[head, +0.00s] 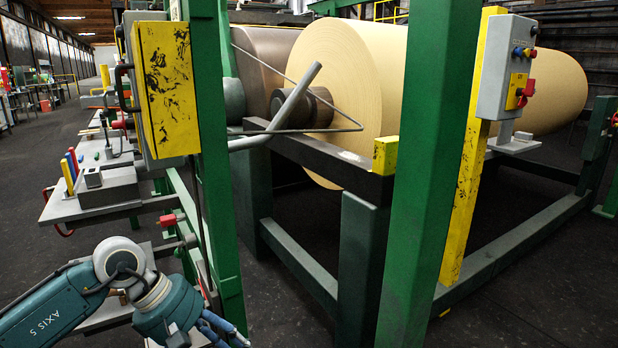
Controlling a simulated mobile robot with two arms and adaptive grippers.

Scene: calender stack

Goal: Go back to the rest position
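My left arm (60,305) comes in at the lower left, its teal link marked "AXIS 5". Its wrist bends to the right in front of the machine's lower side. My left gripper (222,334) shows only in part as blue fingers at the bottom edge. The rest of it is cut off, so its opening is not clear, and I see nothing held in it. My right arm and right gripper are not in view.
A green post (430,180) stands close in front. A large paper roll (370,100) rests behind it on a dark frame. A yellow panel (167,90) and grey shelves (108,190) are near my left arm. A control box (505,65) hangs at right. Floor (530,310) is open at lower right.

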